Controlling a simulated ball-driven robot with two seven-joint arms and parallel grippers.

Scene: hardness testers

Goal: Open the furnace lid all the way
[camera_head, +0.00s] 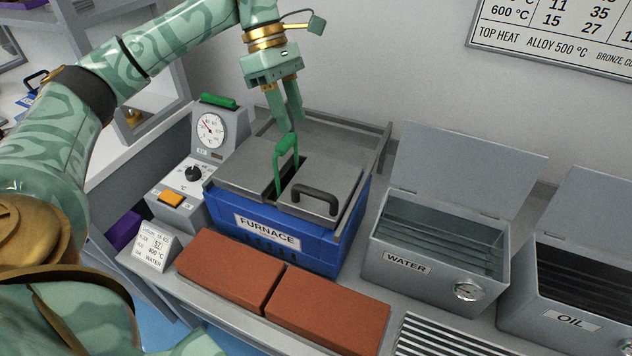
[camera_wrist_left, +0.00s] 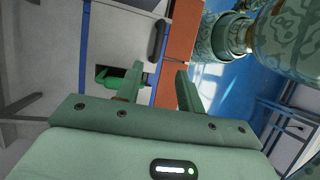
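The blue furnace (camera_head: 267,232) has a grey top in two panels, with a narrow dark gap between them. The right panel, the lid (camera_head: 340,174), carries a dark bar handle (camera_head: 318,197) near its front edge; this handle also shows in the wrist view (camera_wrist_left: 159,40). A green handle (camera_head: 287,160) stands upright in the gap. My left gripper (camera_head: 289,127) points down just above the green handle, its fingers apart and empty. In the left wrist view the green handle (camera_wrist_left: 128,78) shows beyond the fingers. My right gripper is not in view.
A control box with a gauge (camera_head: 209,130) stands left of the furnace. Red-brown bricks (camera_head: 230,268) lie in front. The open WATER tank (camera_head: 425,275) and OIL tank (camera_head: 570,320) stand to the right. A metal rail (camera_head: 383,150) runs along the furnace's rear right.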

